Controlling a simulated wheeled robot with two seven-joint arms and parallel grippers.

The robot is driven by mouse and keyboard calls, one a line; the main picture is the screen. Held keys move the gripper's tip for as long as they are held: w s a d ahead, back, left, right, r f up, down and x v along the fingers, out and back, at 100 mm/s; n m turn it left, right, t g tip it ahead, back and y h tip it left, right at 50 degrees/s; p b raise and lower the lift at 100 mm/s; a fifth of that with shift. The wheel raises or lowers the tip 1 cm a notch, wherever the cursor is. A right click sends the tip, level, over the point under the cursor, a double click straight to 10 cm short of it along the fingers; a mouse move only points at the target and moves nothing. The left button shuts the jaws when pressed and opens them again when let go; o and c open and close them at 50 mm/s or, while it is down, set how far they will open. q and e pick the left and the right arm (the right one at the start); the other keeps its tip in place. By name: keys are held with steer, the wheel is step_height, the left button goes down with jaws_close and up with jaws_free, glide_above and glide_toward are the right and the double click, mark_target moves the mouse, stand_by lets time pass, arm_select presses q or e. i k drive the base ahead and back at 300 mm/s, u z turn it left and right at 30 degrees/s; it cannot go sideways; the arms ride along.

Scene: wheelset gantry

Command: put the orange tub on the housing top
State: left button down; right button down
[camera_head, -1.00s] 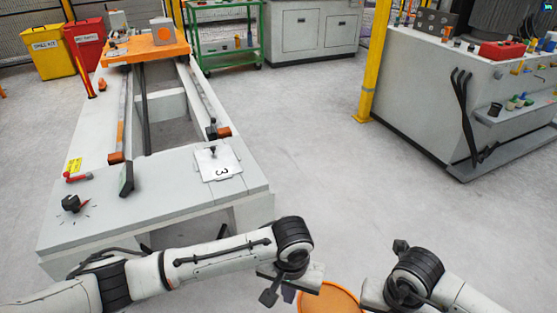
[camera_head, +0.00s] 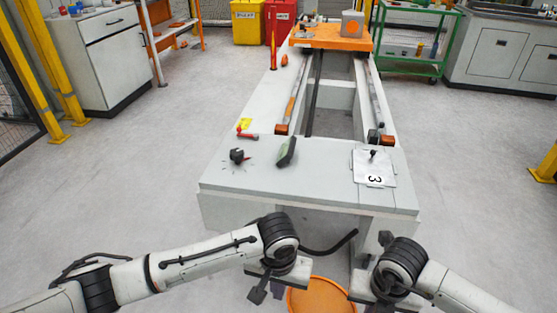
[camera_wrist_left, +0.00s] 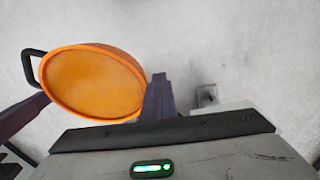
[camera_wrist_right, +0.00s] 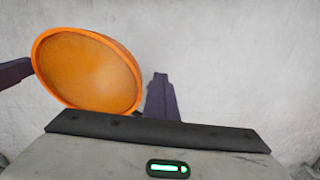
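The orange tub (camera_head: 322,297) is a round, shallow vessel at the bottom edge of the head view, between my two grippers and above the floor. It fills the left part of the left wrist view (camera_wrist_left: 92,82) and right wrist view (camera_wrist_right: 88,70); a black handle (camera_wrist_left: 30,68) shows in the left one. My left gripper (camera_head: 270,290) and right gripper (camera_head: 375,295) flank the tub, fingers spread wide. Their exact contact with it is hidden. The housing top (camera_head: 310,170) is the light grey surface ahead, higher in the picture than the tub.
An orange carriage (camera_head: 330,38) spans the rails behind. Open floor lies left.

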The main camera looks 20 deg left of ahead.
mark_target(322, 185)
steer(key=u, duration=0.2)
steer(key=i, duration=1.5)
